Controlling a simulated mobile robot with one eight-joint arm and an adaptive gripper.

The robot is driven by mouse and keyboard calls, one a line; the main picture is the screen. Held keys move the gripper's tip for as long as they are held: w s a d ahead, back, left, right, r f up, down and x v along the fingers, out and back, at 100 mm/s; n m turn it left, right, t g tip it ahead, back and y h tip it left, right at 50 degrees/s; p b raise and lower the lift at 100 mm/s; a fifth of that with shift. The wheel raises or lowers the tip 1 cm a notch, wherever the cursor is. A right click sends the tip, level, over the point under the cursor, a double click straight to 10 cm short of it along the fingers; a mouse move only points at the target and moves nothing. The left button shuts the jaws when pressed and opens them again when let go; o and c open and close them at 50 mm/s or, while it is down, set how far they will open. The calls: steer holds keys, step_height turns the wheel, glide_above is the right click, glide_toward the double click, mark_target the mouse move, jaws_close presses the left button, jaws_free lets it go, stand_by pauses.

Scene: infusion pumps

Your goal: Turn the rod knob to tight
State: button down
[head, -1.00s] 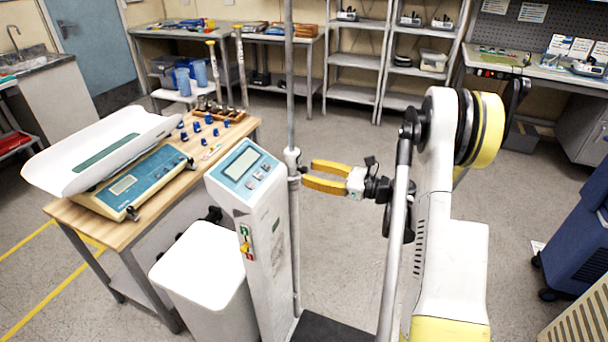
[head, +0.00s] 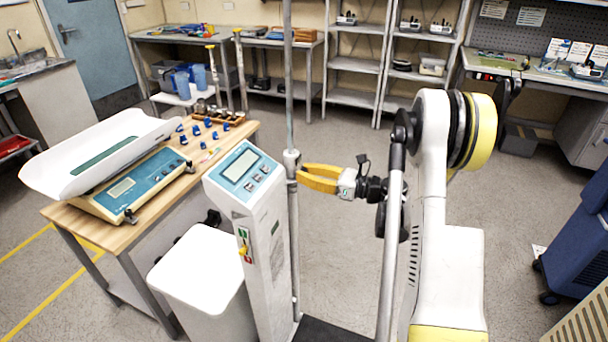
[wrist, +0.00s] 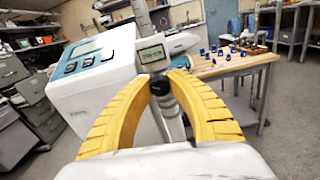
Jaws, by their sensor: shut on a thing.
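The rod (head: 288,75) is a grey upright pole beside the white scale column (head: 245,205). It has a pale collar (head: 291,157) level with the column's display. My gripper (head: 301,174) has two curved yellow fingers and reaches the rod from the right, just below the collar. In the wrist view, a small black rod knob (wrist: 160,87) sits between the two fingertips, and my gripper (wrist: 161,78) is shut on it. The knob is hidden by the fingers in the head view. Any mark showing tight or loose cannot be made out.
A white bin (head: 200,262) stands left of the column. A wooden table (head: 150,215) behind it bears a baby scale (head: 125,190) and several blue knobs. A blue cabinet (head: 580,240) stands at right. The floor behind my gripper is clear.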

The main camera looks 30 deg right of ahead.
steer(key=shift+m, duration=0.7)
steer(key=c, duration=1.2)
jaws_free()
steer(key=v, duration=1.2)
steer(key=shift+d, duration=0.1)
